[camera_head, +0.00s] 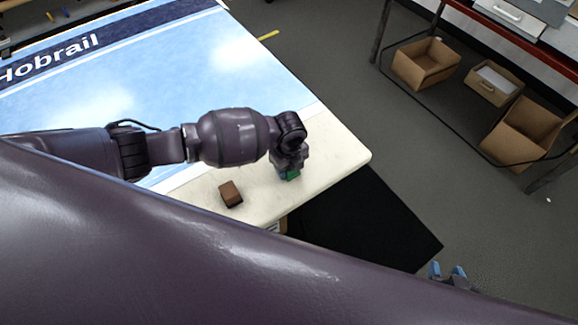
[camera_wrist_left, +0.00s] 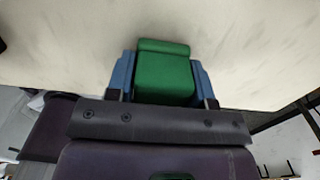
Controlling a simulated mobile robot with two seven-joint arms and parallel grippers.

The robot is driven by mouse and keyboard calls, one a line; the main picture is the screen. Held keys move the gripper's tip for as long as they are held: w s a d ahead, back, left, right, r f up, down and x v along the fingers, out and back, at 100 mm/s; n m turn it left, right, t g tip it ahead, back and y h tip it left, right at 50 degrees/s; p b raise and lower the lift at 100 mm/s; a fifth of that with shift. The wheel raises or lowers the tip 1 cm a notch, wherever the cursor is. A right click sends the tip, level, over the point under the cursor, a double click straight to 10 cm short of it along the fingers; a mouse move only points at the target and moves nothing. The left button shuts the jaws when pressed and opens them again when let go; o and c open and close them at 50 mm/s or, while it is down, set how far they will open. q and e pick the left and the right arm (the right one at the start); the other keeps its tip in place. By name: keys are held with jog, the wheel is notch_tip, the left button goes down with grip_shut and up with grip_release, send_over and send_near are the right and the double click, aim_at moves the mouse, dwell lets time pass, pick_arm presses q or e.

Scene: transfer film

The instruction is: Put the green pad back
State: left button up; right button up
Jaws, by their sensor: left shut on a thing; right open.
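The green pad (camera_wrist_left: 163,72) sits between the blue fingers of my left gripper (camera_wrist_left: 163,80) in the left wrist view. In the head view a small part of the green pad (camera_head: 292,175) shows below my left gripper (camera_head: 288,172), over the cream table end. The left gripper is shut on it. Whether the pad touches the table top, I cannot tell. My right gripper (camera_head: 448,273) is open and empty, low at the right past the table, with its blue fingertips apart. The rest of it is hidden behind my own arm.
A small brown block (camera_head: 231,194) lies on the table (camera_head: 339,156), left of my left gripper. A blue and white printed sheet (camera_head: 170,70) covers the back of the table. A black mat (camera_head: 375,222) lies on the floor. Cardboard boxes (camera_head: 425,62) stand under a shelf at the right.

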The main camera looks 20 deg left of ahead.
pick_arm(q)
jog(key=shift+f, duration=0.1)
jog(key=shift+f, duration=0.2)
jog(key=o, duration=0.9)
jog(key=shift+r, duration=0.15)
jog(key=shift+r, duration=0.35)
notch_tip(320, 180, up, 10)
jog(key=shift+f+p, duration=0.1)
jog(key=shift+p, duration=0.45)
jog(key=shift+r, duration=0.8)
